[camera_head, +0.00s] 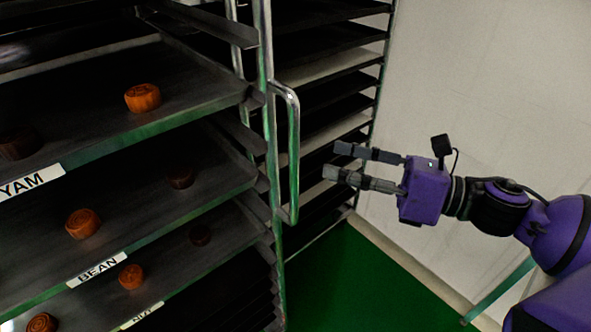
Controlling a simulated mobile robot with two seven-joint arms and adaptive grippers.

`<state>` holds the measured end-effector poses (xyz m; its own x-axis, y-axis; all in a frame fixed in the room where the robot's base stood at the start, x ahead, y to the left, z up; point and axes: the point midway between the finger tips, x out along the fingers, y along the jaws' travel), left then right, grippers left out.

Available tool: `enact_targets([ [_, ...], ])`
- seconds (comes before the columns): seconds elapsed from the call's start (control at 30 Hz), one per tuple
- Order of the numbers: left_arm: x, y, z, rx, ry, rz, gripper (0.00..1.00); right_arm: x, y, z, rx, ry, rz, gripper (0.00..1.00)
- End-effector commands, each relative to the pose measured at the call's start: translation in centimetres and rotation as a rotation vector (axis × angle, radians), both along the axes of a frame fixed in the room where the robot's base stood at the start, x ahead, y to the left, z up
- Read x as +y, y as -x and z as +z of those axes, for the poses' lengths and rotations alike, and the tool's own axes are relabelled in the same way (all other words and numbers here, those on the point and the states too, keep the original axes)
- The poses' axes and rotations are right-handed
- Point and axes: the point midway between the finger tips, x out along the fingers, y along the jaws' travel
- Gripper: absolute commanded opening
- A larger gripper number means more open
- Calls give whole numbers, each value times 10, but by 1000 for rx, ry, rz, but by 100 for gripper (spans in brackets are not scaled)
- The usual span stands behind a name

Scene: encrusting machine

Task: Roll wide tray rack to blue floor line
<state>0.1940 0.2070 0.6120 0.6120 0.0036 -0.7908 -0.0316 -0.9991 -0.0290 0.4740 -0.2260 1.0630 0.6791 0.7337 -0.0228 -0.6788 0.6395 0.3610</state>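A wide tray rack (258,175) with dark trays fills the left of the head view. A metal loop handle (294,150) stands upright on its right post. The trays carry round brown cakes and labels reading YAM, BEAN and one that looks like NUT. My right gripper (338,161) comes in from the right with its two fingers apart, pointing left. It appears empty, to the right of the handle with a visible gap. My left gripper is not in view. I see no blue floor line.
A second rack of dark and light trays (335,70) stands behind, in front of a pale wall (480,80). Green floor (370,285) is clear at the lower middle, edged by a pale skirting along the wall.

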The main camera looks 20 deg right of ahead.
Motion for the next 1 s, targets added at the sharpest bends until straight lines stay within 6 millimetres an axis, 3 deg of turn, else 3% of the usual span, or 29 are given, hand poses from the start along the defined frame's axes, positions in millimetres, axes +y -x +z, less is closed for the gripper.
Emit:
enact_targets([
  [0.1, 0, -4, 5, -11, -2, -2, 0, 17, 17, 9, -181, 130, 88, 32],
  [0.27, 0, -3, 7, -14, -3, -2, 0, 22, 24, 10, -291, 209, 122, 32],
  [1.0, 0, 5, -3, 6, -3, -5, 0, 80, -21, 10, -299, 216, 118, 32],
])
